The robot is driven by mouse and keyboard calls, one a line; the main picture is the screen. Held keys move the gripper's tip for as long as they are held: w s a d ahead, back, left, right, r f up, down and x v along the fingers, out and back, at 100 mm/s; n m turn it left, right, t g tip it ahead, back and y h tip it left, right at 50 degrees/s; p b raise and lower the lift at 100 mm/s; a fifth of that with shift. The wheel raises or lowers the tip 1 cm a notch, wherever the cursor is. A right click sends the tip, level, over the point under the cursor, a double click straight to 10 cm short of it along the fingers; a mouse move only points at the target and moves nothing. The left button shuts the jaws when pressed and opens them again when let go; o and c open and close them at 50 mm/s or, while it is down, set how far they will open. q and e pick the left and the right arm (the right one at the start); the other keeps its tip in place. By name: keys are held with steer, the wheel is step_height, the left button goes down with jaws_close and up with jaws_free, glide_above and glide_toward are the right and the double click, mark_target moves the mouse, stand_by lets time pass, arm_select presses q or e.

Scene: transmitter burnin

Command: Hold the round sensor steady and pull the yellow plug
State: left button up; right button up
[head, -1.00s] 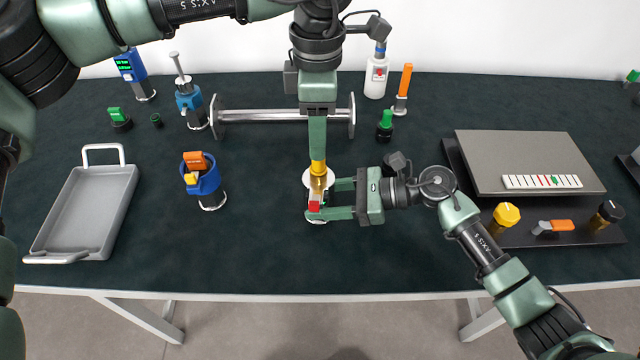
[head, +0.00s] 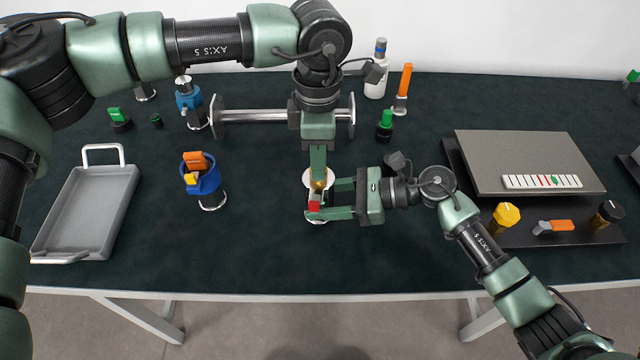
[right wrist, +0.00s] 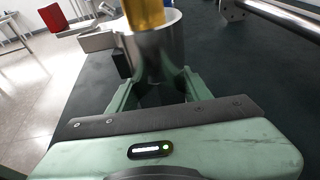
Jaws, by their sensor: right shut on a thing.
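The round sensor (head: 328,175) is a pale, silvery round body with a red part (head: 314,204) on its near side; it stands upright mid-table. My right gripper (head: 322,199) comes from the right and is shut on the sensor's body. In the right wrist view, the silver body (right wrist: 158,55) sits between the fingers. The yellow plug (right wrist: 145,14) sticks up from its top, its upper end cut off by the picture edge. My left gripper (head: 318,181) points down over the plug from above and hides most of it; whether its fingers close on it is unclear.
A grey tray (head: 55,237) lies at left, beside a blue device (head: 206,186) with orange and yellow parts. A metal bar (head: 250,116) stands behind. A grey panel (head: 525,150) with knobs is at right. The front middle of the table is clear.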

arm_select(q)
jaws_close()
steer(key=shift+r, duration=0.15)
steer(key=shift+r, duration=2.4)
arm_select(e)
steer(key=o, duration=1.5)
steer(key=shift+c, duration=0.2)
steer(key=v, duration=1.2)
steer(key=shift+w, duration=0.1)
